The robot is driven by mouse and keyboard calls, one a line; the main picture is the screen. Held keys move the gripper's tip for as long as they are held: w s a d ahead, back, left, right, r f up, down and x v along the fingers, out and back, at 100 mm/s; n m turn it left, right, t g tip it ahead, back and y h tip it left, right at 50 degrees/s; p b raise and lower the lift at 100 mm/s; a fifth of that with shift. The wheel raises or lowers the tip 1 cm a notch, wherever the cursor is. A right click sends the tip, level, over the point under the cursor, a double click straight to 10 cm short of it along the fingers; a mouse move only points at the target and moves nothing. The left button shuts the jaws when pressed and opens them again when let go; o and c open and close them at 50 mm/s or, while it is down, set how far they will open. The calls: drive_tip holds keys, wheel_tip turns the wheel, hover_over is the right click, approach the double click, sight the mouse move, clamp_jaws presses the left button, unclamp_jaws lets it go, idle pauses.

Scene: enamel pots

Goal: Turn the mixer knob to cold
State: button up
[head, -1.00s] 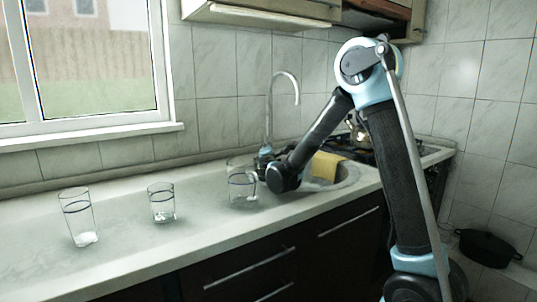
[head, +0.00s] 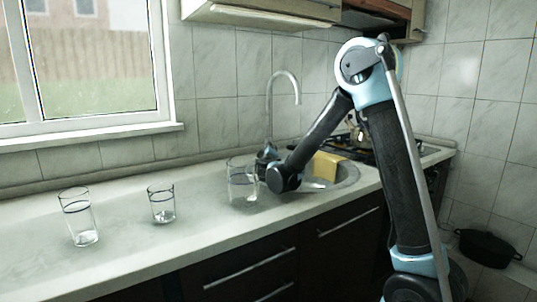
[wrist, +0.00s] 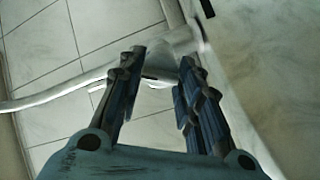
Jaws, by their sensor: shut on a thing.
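The mixer tap (head: 269,112) stands at the back of the sink, its thin curved spout rising above the counter. In the wrist view the pale tap body (wrist: 178,42) lies just beyond the fingertips, with the spout running off to the left. My gripper (wrist: 160,64) is shut on the mixer knob (wrist: 158,72), a pale part with a dark mark showing between the fingertips. In the head view my gripper (head: 267,153) is at the tap's base, where the knob is hidden. Which setting the knob points to cannot be told.
A clear glass (head: 242,184) stands close to my wrist on the counter. Two more glasses (head: 161,204) (head: 79,218) stand further left. A yellow thing (head: 328,164) lies at the sink (head: 347,178). The tiled wall is close behind the tap.

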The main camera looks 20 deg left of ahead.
drive_tip(key=shift+d+f+m, duration=0.15)
drive_tip(key=shift+d+m, duration=0.05)
drive_tip(key=shift+m, duration=0.4)
drive_tip(key=o, duration=1.1)
drive_tip(key=shift+a, duration=0.1)
drive_tip(key=v, duration=0.7)
drive_tip(key=shift+s, duration=0.1)
